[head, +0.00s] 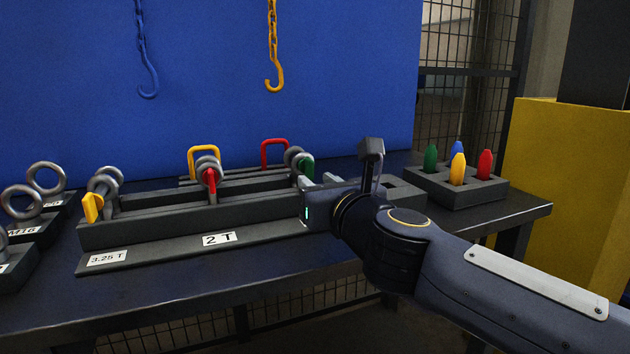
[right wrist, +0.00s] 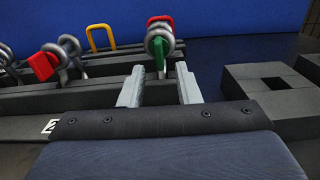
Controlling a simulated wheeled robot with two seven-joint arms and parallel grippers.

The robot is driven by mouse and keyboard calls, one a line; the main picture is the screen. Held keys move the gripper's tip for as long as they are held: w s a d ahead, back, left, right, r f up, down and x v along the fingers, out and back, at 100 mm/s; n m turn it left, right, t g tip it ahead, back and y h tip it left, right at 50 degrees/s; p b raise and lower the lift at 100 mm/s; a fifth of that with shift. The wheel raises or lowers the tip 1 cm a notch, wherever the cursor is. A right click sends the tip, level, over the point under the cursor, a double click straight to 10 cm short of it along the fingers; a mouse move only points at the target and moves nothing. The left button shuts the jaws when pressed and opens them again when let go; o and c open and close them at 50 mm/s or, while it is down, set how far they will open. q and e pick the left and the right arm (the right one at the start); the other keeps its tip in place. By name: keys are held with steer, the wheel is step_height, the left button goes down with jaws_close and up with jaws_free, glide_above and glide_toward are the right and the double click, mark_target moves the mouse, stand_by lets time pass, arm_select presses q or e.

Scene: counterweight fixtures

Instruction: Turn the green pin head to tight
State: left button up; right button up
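The green pin head (head: 307,168) sits on a grey shackle (head: 293,156) at the right end of the dark fixture rack. My right gripper (head: 318,182) is right beside it. In the right wrist view the green pin head (right wrist: 160,54) shows straight ahead, lined up with the gap between the two fingertips (right wrist: 160,72). The fingers are apart, with dark gap on both sides of the green. I cannot tell whether the tips reach past it. My left gripper is in neither view.
A red pin head (head: 211,181) and a yellow one (head: 90,208) sit on other shackles to the left. A block with coloured pegs (head: 460,192) stands at right. Yellow (head: 274,78) and blue hooks (head: 148,82) hang behind. Several eye bolts (head: 47,177) stand far left.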

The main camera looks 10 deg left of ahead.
steer(key=v, duration=0.5)
steer(key=shift+s+d, duration=0.15)
steer(key=shift+s, duration=0.1)
